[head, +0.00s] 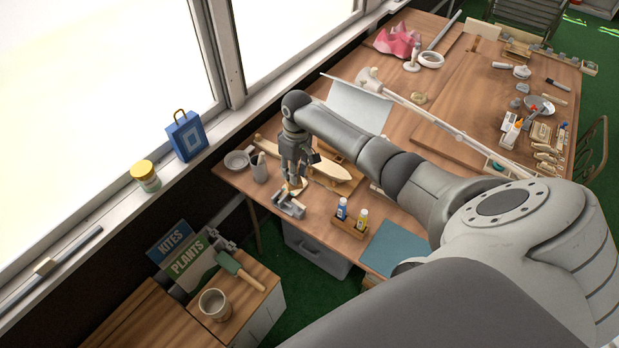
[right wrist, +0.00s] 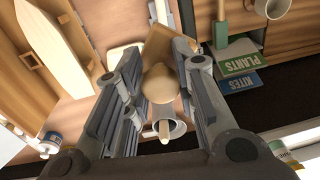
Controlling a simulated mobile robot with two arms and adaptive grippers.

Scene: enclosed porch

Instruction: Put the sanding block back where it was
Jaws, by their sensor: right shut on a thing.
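The sanding block (right wrist: 166,46) is a tan wooden block with a rounded knob on it. In the right wrist view it is between the fingers of my right gripper (right wrist: 160,70), which is shut on it. In the head view my right gripper (head: 296,175) points down over the near left corner of the workbench (head: 232,177). Only a small tan part of the block (head: 294,187) shows below the fingers there. I cannot tell whether the block touches the bench. My left gripper is not in view.
Close around the gripper are a grey metal vise (head: 288,206), a cup with a stick (head: 260,172), a bowl (head: 236,160) and a wooden boat hull (head: 333,169). A wooden caddy with two bottles (head: 350,226) and a blue-green mat (head: 393,249) lie to the right.

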